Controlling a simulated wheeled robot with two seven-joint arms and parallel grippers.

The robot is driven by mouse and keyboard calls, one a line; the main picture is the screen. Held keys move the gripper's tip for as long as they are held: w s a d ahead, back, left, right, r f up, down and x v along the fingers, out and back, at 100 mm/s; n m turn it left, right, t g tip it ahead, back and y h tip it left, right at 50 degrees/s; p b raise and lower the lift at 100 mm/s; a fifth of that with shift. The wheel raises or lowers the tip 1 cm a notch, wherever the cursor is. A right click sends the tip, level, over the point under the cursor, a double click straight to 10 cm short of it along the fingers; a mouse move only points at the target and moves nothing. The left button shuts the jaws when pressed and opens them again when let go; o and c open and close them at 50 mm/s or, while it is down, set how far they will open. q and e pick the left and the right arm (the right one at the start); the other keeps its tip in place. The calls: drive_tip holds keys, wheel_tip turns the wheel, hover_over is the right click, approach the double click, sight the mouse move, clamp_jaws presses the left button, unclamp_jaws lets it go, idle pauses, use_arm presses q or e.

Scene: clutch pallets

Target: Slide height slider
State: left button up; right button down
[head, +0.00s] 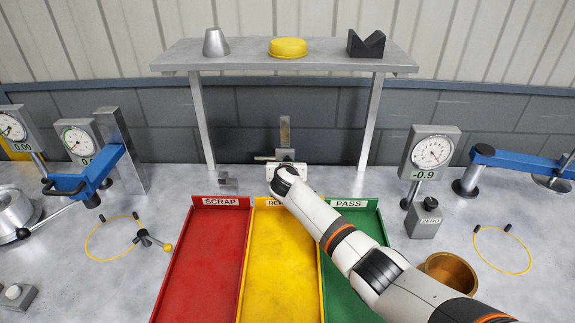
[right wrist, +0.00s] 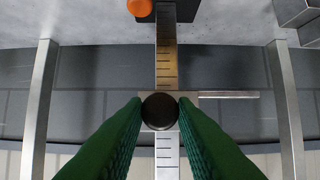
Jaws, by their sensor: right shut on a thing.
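The height gauge's upright scale (head: 285,130) stands at the back of the bench, under the shelf. In the right wrist view the scale (right wrist: 166,65) is a metal strip with dark tick marks. The slider sits across it, with a thin bar (right wrist: 228,94) reaching to the right. A dark round knob (right wrist: 160,111) is on the slider's front. My right gripper (head: 286,165) is at the slider in the head view. Its green fingers (right wrist: 160,104) are shut on the knob from both sides. The gripper hides much of the slider and the gauge's foot. My left gripper is not in view.
A shelf (head: 230,58) on two legs spans above the gauge. Red (head: 205,250), yellow (head: 275,260) and green (head: 365,215) trays lie in front. Dial gauges (head: 80,140) stand left and another dial (head: 432,152) right. A brass cup (head: 450,270) stands near my right arm.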

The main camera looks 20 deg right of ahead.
drive_tip(key=shift+r, duration=0.15)
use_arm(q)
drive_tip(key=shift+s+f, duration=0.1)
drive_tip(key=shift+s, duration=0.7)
use_arm(e)
drive_tip(key=c, duration=1.2)
unclamp_jaws()
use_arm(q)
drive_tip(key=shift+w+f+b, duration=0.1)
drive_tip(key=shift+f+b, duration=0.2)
use_arm(e)
drive_tip(key=v, duration=1.2)
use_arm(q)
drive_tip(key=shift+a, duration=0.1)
use_arm(e)
drive_tip(key=shift+a+f, duration=0.1)
drive_tip(key=shift+f, duration=0.15)
